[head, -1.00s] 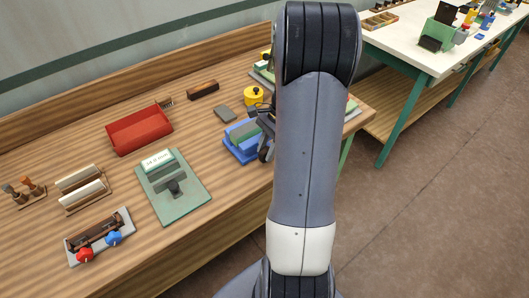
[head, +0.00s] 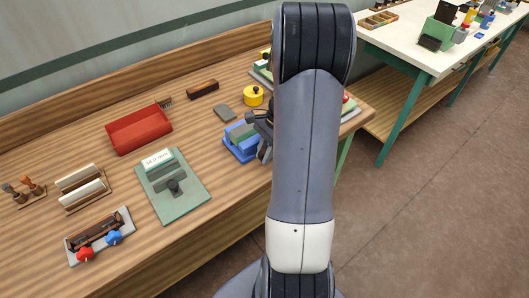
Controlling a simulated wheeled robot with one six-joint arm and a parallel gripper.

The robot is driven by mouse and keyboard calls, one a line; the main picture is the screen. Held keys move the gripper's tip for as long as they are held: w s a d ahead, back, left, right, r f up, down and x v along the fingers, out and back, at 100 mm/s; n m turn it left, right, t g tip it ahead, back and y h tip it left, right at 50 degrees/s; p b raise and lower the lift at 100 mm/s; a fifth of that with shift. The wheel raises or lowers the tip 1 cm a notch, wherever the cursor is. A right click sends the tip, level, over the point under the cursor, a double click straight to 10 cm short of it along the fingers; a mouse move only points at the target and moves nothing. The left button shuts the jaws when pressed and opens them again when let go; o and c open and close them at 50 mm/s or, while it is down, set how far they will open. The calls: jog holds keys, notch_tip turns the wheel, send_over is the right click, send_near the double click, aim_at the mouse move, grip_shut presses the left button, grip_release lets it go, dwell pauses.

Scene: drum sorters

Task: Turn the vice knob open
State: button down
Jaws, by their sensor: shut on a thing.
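The blue vice (head: 236,150) stands on the wooden bench, just left of my arm, with a grey-green block (head: 243,132) between its jaws. My gripper (head: 264,150) is at the vice's right side, partly hidden behind my forearm. It is shut at the place where the vice knob would be. The knob itself is hidden by the gripper and arm, so its angle cannot be seen.
A yellow round pot (head: 253,96) and a dark grey pad (head: 225,113) lie behind the vice. A green plate (head: 190,203) with a stand and a red tray (head: 138,130) are to the left. A white-topped table (head: 400,45) stands at the right.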

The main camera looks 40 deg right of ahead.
jog(key=h, duration=0.2)
jog(key=h+b, duration=0.1)
jog(key=h, duration=0.1)
jog(key=shift+a+f+b, duration=0.15)
jog(key=shift+b, duration=0.15)
jog(key=shift+h+b, duration=0.7)
jog(key=shift+h, duration=0.1)
jog(key=shift+w+h, duration=0.1)
jog(key=shift+h, duration=0.2)
jog(key=shift+b, duration=0.3)
jog(key=c, duration=1.7)
grip_release()
jog(key=shift+w, duration=0.1)
jog(key=shift+o, duration=0.5)
